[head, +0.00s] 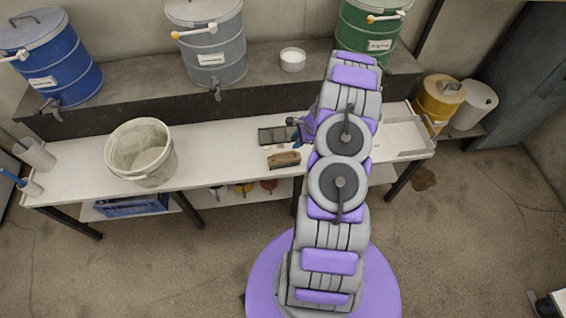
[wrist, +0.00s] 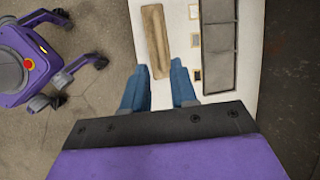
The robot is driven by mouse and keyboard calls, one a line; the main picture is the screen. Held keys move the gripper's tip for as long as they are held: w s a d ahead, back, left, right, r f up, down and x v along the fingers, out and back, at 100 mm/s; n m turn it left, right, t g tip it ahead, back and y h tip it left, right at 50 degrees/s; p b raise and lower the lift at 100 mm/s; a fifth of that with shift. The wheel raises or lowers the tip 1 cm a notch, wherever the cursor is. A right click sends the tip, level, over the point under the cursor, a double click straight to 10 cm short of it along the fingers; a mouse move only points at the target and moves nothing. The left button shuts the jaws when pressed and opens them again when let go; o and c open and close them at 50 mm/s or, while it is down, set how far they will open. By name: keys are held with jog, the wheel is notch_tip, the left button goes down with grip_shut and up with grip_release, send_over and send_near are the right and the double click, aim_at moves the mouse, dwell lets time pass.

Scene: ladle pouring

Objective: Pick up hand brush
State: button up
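The hand brush (head: 284,160) lies on the white table, near its front edge, with its brown wooden back up. In the wrist view the brush (wrist: 155,42) lies lengthwise at the top, just beyond the fingertips. The near end of the brush lines up with the gap between the fingers. In the head view my gripper (head: 297,124) is mostly hidden by my arm, to the upper right of the brush.
A dark divided tray (wrist: 218,45) lies beside the brush. A whitish bucket (head: 141,152) stands on the table (head: 225,150) to the left. Blue (head: 48,58), grey (head: 208,45) and green (head: 372,30) drums stand on the shelf behind. Small items lie between brush and tray.

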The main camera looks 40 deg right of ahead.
aim_at(285, 153)
jog(key=b+x, duration=0.1)
jog(key=x, duration=0.5)
jog(key=shift+d+f, duration=0.15)
jog(key=shift+f, duration=0.15)
jog(key=shift+w+a+f, duration=0.2)
jog(key=shift+a+f, duration=0.2)
jog(key=shift+a, duration=0.15)
jog(key=f, duration=0.1)
jog(key=w+f+b, duration=0.1)
jog(key=f, duration=0.2)
jog(key=shift+w+f, duration=0.3)
jog(key=shift+f, duration=0.1)
jog(key=shift+a+r, duration=0.1)
jog(key=shift+a, duration=0.2)
jog(key=shift+w, duration=0.1)
jog(key=shift+c, duration=0.9)
jog(key=c, duration=0.3)
jog(key=shift+d, duration=0.15)
grip_shut()
